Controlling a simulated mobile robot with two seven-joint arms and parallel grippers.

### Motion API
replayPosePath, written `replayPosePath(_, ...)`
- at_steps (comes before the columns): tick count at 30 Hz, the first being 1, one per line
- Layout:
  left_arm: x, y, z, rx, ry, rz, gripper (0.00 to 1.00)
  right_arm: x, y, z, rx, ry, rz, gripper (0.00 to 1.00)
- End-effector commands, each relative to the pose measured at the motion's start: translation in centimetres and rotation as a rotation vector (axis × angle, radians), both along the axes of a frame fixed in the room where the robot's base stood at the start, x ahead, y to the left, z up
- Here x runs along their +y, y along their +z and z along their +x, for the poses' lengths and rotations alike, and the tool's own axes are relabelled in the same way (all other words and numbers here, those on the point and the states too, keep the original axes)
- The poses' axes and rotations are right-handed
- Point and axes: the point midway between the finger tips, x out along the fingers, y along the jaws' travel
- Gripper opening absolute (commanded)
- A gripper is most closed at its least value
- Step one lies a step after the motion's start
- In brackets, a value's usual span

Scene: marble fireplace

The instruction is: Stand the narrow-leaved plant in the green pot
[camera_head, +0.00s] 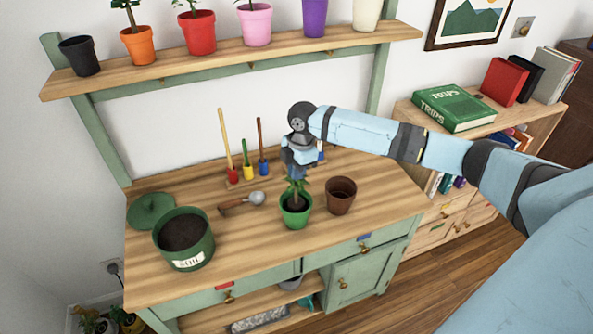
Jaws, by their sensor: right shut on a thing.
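The green pot (295,217) stands upright on the wooden bench top, with dark soil inside. A plant (296,188) with narrow green leaves is upright at the pot's mouth, its lower end in or right above the soil; I cannot tell which. My right gripper (298,174) comes down from above and is shut on the plant; its fingertips are partly hidden among the leaves. My left gripper is not in view.
A brown pot (341,196) stands close right of the green pot. A soil tub (187,244), its lid (151,210) and a scoop (246,202) are to the left. Upright tools (227,148) stand behind. A shelf with several pots (137,45) hangs above.

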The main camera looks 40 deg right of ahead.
Motion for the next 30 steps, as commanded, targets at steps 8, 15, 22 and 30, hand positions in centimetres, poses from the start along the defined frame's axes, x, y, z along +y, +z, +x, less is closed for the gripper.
replayPosePath(8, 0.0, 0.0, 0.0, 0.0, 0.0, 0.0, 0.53, 0.0, -0.2, 0.0, -0.002, 0.001, 0.001, 0.0)
replayPosePath(15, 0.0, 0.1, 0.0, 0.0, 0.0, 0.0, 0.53, 0.0, -0.5, 0.1, -0.002, 0.001, 0.001, 0.3)
replayPosePath(22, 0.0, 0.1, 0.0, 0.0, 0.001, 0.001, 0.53, 0.0, -0.5, 0.0, -0.002, 0.001, 0.0, 0.33)
replayPosePath(30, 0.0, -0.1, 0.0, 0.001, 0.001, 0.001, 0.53, -0.2, 1.9, 0.1, -0.006, 0.001, 0.001, 0.33)
